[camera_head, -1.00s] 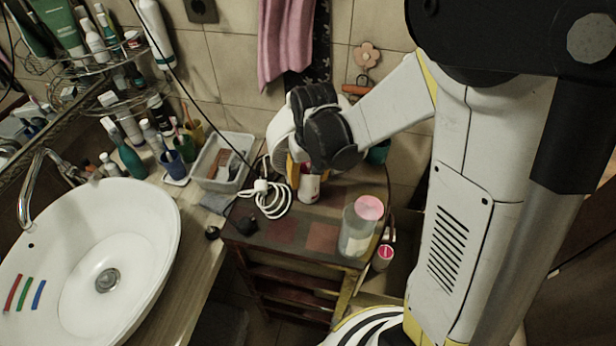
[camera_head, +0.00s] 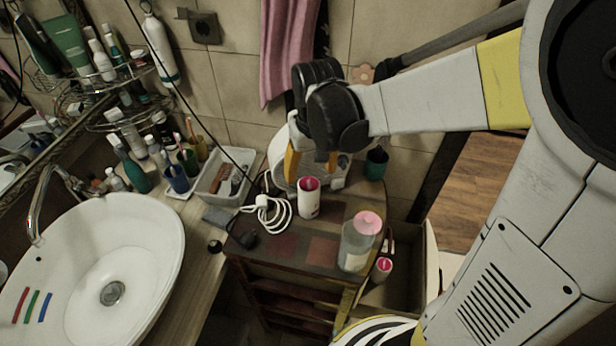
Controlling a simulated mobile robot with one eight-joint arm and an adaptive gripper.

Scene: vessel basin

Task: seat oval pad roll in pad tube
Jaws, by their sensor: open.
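A small white cylinder with a pink top (camera_head: 308,200) stands upright on the dark cabinet top. A clear, wider jar with a pink round top (camera_head: 357,245) stands upright nearer the front right edge. Another small pink-topped cylinder (camera_head: 381,270) sits lower, beside the cabinet. I cannot tell surely which of these is the oval pad roll and which the pad tube. My gripper (camera_head: 311,171) is open, its yellow fingers pointing down above and behind the white cylinder. It appears empty, and the cylinder's top shows clear just in front of the fingertips.
A white coiled cable (camera_head: 270,213) lies left of the white cylinder. A pale round appliance (camera_head: 281,165) is partly hidden behind my gripper. A teal cup (camera_head: 376,164) stands at the back right. The sink (camera_head: 70,255) is left.

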